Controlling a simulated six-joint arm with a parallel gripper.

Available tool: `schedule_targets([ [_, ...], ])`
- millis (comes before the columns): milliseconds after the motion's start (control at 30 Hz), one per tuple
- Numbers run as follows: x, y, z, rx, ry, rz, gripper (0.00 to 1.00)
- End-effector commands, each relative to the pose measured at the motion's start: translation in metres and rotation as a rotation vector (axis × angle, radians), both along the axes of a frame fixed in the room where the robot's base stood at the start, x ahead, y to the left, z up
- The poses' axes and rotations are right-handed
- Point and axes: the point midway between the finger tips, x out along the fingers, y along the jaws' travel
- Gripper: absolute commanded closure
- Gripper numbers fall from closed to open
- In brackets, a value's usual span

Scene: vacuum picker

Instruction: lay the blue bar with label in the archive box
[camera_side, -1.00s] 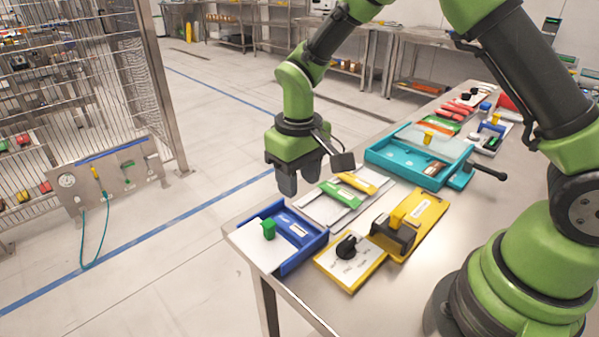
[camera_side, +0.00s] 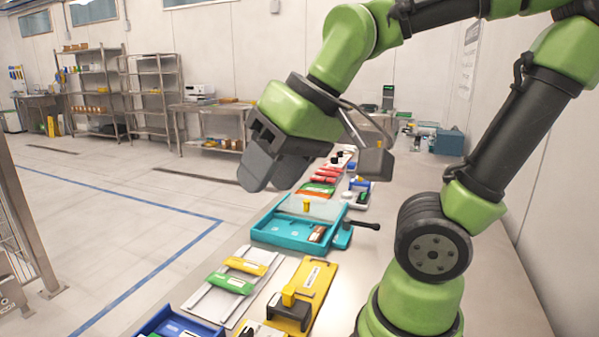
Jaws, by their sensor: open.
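A small blue bar (camera_side: 360,184) lies on a white tray toward the far part of the table; whether it has a label is too small to tell. I cannot tell for certain which container is the archive box. A teal open box (camera_side: 262,236) with a sliding pale lid and yellow knob (camera_side: 307,206) holds a brown bar with a white label (camera_side: 317,234). A blue box (camera_side: 165,318) is cut off at the bottom edge. My gripper (camera_side: 272,182) is open and empty, in the air, appearing above and left of the teal box in the picture.
A white rack holds a yellow bar (camera_side: 246,266) and a green bar (camera_side: 231,284). A yellow plate (camera_side: 318,290) carries a black and yellow clamp (camera_side: 289,308). A black handle (camera_side: 364,225) sticks out right of the teal box. Red bars (camera_side: 326,178) lie farther back. The table's right side is clear.

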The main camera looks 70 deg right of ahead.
Motion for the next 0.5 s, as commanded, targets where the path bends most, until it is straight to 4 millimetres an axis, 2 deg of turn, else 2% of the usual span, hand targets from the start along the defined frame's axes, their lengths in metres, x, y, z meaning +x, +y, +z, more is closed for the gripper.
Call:
schedule_targets([
  [33, -0.012, -0.001, 0.002, 0.013, -0.036, -0.014, 0.56],
  [100, -0.023, 0.0, 0.002, 0.028, -0.066, -0.028, 0.56],
  [200, -0.032, 0.0, 0.002, 0.04, -0.092, -0.04, 0.56],
  [500, -0.035, 0.0, 0.001, 0.046, -0.102, -0.044, 0.56],
])
